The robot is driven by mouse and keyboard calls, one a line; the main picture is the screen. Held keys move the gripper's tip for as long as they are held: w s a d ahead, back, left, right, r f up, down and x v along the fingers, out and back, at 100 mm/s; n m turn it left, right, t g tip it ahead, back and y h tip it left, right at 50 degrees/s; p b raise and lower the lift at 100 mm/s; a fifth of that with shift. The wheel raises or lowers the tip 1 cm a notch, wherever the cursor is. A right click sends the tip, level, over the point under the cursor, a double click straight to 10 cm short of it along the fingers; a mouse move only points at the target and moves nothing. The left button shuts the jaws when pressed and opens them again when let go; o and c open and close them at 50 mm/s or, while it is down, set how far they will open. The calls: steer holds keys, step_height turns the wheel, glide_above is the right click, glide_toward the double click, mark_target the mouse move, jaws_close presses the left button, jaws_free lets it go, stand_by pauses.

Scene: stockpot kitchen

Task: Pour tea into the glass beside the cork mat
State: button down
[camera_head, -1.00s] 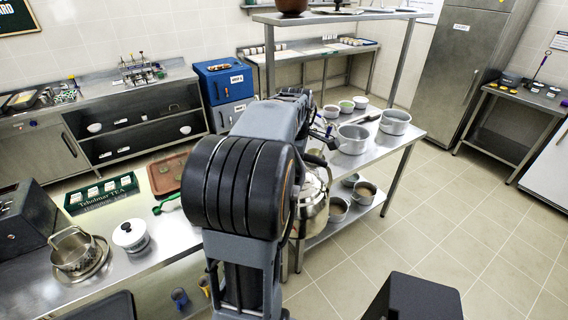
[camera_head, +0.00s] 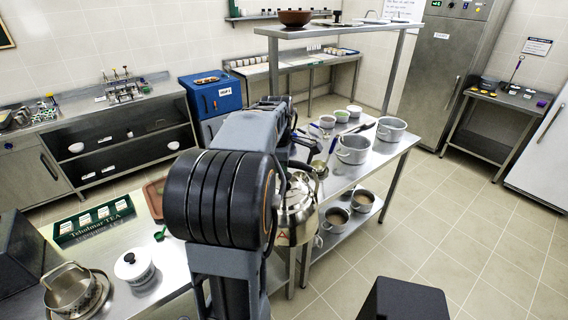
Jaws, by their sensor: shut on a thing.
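A shiny steel kettle (camera_head: 297,212) hangs to the right of my arm, in front of the steel shelf table. My gripper (camera_head: 308,168) is mostly hidden behind my arm; it is shut on the kettle near its top. The kettle looks roughly upright and its spout is hard to make out. I cannot pick out the glass or the cork mat; my arm covers part of the counter.
A green tea box (camera_head: 94,222), a white lidded pot (camera_head: 134,268) and a steel pot (camera_head: 70,288) stand on the left counter. Pots (camera_head: 353,150) and bowls stand on the shelf table (camera_head: 375,160) beside the kettle.

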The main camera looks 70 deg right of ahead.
steer(key=shift+w+a+f+g+h+b, duration=0.15)
steer(key=shift+w+f+g+b, duration=0.75)
steer(key=shift+f+b, duration=0.35)
steer(key=shift+w+a+f+g+h+b, duration=0.15)
steer(key=shift+w+f+g+b, duration=0.55)
steer(key=shift+w+f+b, duration=0.45)
steer(key=shift+w+a+r+n+g, duration=0.1)
steer(key=shift+w+r+n+g, duration=0.1)
steer(key=shift+w+g, duration=0.5)
steer(key=shift+w+a+r+n+g, duration=0.15)
steer(key=shift+w+g, duration=0.25)
steer(key=shift+w, duration=0.45)
steer(key=shift+w+a+r+g+h, duration=0.15)
steer(key=shift+w+r+g, duration=0.1)
steer(key=shift+w+g, duration=0.3)
steer(key=shift+w+d+r+g+h, duration=0.15)
steer(key=shift+w+r+g, duration=0.15)
steer(key=shift+w, duration=0.45)
stand_by(2.7)
